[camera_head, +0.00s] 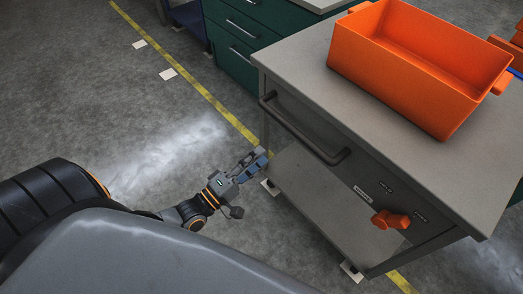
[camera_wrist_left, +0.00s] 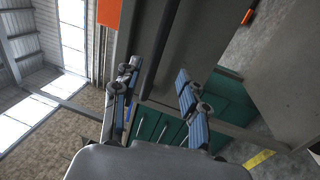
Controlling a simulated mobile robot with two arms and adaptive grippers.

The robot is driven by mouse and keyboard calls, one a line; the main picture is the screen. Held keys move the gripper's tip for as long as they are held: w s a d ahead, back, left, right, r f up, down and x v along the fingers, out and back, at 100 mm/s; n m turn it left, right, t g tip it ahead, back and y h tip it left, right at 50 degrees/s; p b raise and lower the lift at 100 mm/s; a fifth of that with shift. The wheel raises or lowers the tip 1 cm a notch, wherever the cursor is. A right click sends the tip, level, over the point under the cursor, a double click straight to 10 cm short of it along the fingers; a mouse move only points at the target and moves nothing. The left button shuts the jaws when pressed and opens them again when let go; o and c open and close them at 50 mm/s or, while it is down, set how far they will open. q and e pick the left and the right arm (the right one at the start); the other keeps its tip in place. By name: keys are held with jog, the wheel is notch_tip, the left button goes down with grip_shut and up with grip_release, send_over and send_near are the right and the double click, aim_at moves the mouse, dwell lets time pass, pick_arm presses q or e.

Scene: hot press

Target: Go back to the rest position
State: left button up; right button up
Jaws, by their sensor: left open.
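My left gripper (camera_head: 254,163) is open in the head view, low beside the left corner of the grey workbench (camera_head: 300,62). In the left wrist view the two blue-padded fingers of the left gripper (camera_wrist_left: 157,88) are spread apart with nothing between them. The dark handle bar (camera_wrist_left: 160,45) of the bench shows beyond the fingers there, and the same handle (camera_head: 305,135) runs along the bench front in the head view. I cannot tell the exact gap between fingers and bench. My right gripper is not in view.
An orange bin (camera_head: 400,75), empty inside, stands on the bench top. An orange knob (camera_head: 390,219) sticks out of the bench front. Green drawer cabinets (camera_head: 232,50) stand behind. A yellow line (camera_head: 190,75) crosses the grey floor, which is open to the left.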

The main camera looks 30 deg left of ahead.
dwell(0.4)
pick_arm(q)
jog(key=s+a+f+m+g+y+p, duration=0.2)
jog(key=s+f+m+g+p, duration=0.15)
jog(key=f, duration=0.65)
jog(key=s+a+f+m+g+y+p, duration=0.25)
jog(key=f+m+g+p, duration=0.2)
jog(key=f, duration=0.55)
jog(key=s+d+f+m+g+p, duration=0.1)
jog(key=s+f+m+g+p, duration=0.1)
jog(key=s, duration=0.7)
jog(key=s+d+f+m+g+y+p, duration=0.1)
jog(key=s+f+m+g+p, duration=0.1)
jog(key=s+f, duration=0.4)
jog(key=s+d+f+m+g+y+p, duration=0.1)
jog(key=s+f+m+g, duration=0.3)
jog(key=s, duration=0.8)
jog(key=shift+s+d+f+m+g+p, duration=0.2)
jog(key=shift+d+f+m+g+p, duration=0.25)
jog(key=shift+g, duration=0.55)
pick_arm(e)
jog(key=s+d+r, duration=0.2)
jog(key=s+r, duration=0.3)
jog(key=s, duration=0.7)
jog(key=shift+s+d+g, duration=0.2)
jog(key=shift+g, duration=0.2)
pick_arm(q)
jog(key=shift+f+n+y, duration=0.15)
jog(key=shift+n+y, duration=0.1)
